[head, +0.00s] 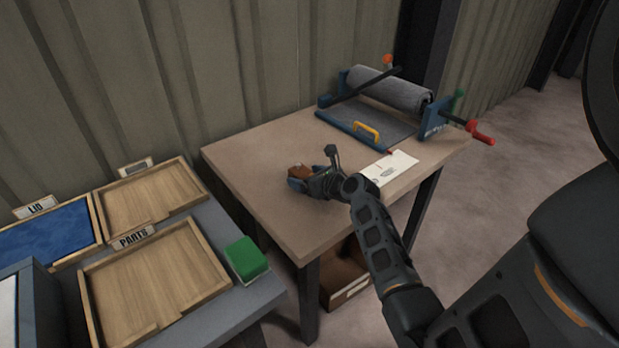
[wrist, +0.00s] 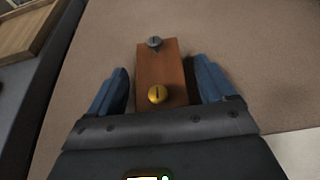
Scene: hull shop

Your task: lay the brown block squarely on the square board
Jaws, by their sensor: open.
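The brown block (head: 300,171) lies on the tan table near its left part, mostly hidden by my gripper in the head view. In the wrist view the block (wrist: 163,72) is long and rectangular, with a grey screw head at its far end and a yellow one nearer me. My gripper (head: 303,181) is at the block. In the wrist view its blue fingers (wrist: 161,66) are open, one on each side of the block, with a gap on both sides. I cannot make out a square board for certain in either view.
A roller machine (head: 390,95) with a red handle stands at the table's back right. A white sheet (head: 392,167) lies beside my wrist. On the left bench are wooden trays, the near one labelled PARTS (head: 150,283), and a green block (head: 246,258). The table's front left is clear.

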